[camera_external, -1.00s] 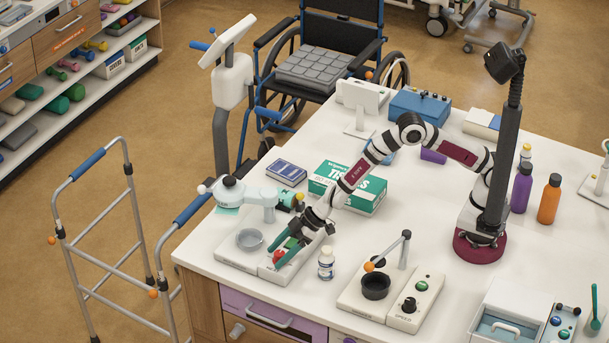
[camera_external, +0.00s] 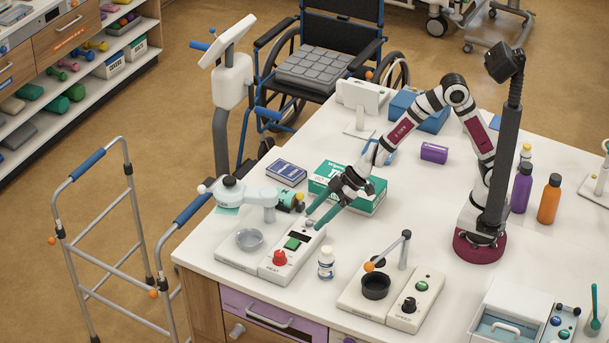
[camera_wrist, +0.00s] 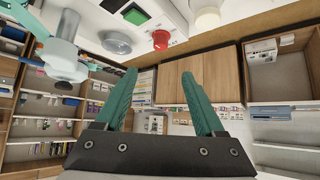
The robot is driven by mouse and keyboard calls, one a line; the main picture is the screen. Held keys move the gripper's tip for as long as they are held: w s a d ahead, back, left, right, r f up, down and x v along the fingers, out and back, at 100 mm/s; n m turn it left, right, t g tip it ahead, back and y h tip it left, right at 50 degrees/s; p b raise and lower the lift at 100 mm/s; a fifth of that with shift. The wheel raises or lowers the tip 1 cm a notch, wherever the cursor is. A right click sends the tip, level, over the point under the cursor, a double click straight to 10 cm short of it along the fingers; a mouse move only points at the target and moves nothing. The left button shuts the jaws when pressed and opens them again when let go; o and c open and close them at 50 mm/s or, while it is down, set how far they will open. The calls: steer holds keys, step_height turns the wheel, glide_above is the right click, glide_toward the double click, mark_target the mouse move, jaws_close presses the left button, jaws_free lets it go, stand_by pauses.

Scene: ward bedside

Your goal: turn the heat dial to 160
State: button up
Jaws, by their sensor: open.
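The heat dial (camera_external: 280,257) is a red knob at the front of a white control box (camera_external: 272,272) marked HEAT. Behind the knob on the box are a green button (camera_external: 292,243) and a dark display. The dial's reading is too small to tell. My gripper (camera_external: 311,222) has green fingers, open and empty, raised behind the box and apart from the dial. In the wrist view, the red dial (camera_wrist: 160,40) is near the top, beyond the open fingertips (camera_wrist: 160,75), with the green button (camera_wrist: 136,15) to its left.
A round plate (camera_external: 249,238) is left of the control box. A pill bottle (camera_external: 326,263) stands close on its right. A mint-coloured device (camera_external: 245,192) is behind left, a green-white box (camera_external: 350,188) behind. A cup unit (camera_external: 376,286) is at right. The table's front edge is near.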

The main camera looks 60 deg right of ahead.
steer(key=m+g+y, duration=0.2)
steer(key=m+y, duration=0.2)
steer(key=m, duration=1.3)
glide_toward(281, 251)
steer(key=d+r, duration=0.2)
steer(key=d+m, duration=0.1)
steer(key=m, duration=0.2)
steer(key=d+f+m+y, duration=0.1)
steer(key=m, duration=0.3)
steer(key=d+m+g+y, duration=0.1)
steer(key=m, duration=0.3)
steer(key=shift+d+f, duration=0.15)
steer(key=shift+f, duration=0.15)
steer(key=shift+d+m, duration=0.15)
steer(key=shift+m, duration=0.65)
steer(key=shift+a+f+y, duration=0.2)
steer(key=shift+a+y, duration=0.1)
steer(key=x, duration=1.5)
steer(key=shift+c, duration=0.3)
